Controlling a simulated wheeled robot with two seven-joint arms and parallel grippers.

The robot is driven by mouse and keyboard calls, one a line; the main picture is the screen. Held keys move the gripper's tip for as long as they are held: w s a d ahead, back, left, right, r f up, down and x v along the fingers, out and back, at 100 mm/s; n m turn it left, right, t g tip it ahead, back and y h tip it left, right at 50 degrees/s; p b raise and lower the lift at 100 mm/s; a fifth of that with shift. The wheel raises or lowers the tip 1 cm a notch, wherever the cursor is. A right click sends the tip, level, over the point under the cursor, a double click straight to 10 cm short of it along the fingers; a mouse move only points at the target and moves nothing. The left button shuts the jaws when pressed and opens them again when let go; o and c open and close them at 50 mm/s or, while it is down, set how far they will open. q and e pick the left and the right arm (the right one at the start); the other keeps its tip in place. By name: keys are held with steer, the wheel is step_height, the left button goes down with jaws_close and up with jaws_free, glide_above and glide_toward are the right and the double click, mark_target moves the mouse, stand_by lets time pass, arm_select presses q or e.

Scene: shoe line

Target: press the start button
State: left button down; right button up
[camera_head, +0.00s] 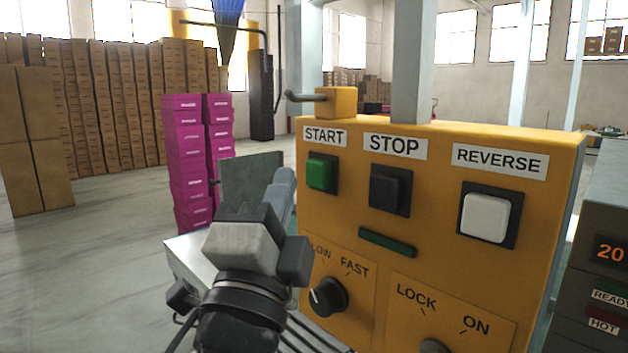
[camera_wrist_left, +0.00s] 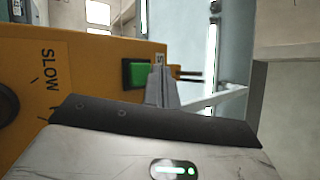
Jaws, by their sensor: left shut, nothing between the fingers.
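The green start button (camera_head: 320,174) sits under the START label at the upper left of the yellow control panel (camera_head: 345,222). It also shows in the left wrist view (camera_wrist_left: 135,74), where the panel is turned on its side. My left gripper (camera_head: 284,185) is shut and empty, with its fingers pointing up beside the panel's left edge. In the head view its tips are left of the green button and a little lower. In the left wrist view the fingers (camera_wrist_left: 160,84) overlap the button's edge. I cannot tell the depth gap. My right gripper is not in view.
A black stop button (camera_head: 389,187) and a white reverse button (camera_head: 485,216) are on the same panel. A speed knob (camera_head: 328,297) is below, near my left wrist. Magenta boxes (camera_head: 186,165) stand behind at left. A dark machine with a display (camera_head: 600,260) is at right.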

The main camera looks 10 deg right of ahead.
arm_select(q)
steer(key=shift+w+d, duration=0.3)
steer(key=shift+d, duration=0.2)
stand_by(0.6)
stand_by(0.9)
steer(key=shift+w+d, duration=0.25)
steer(key=shift+d, duration=0.05)
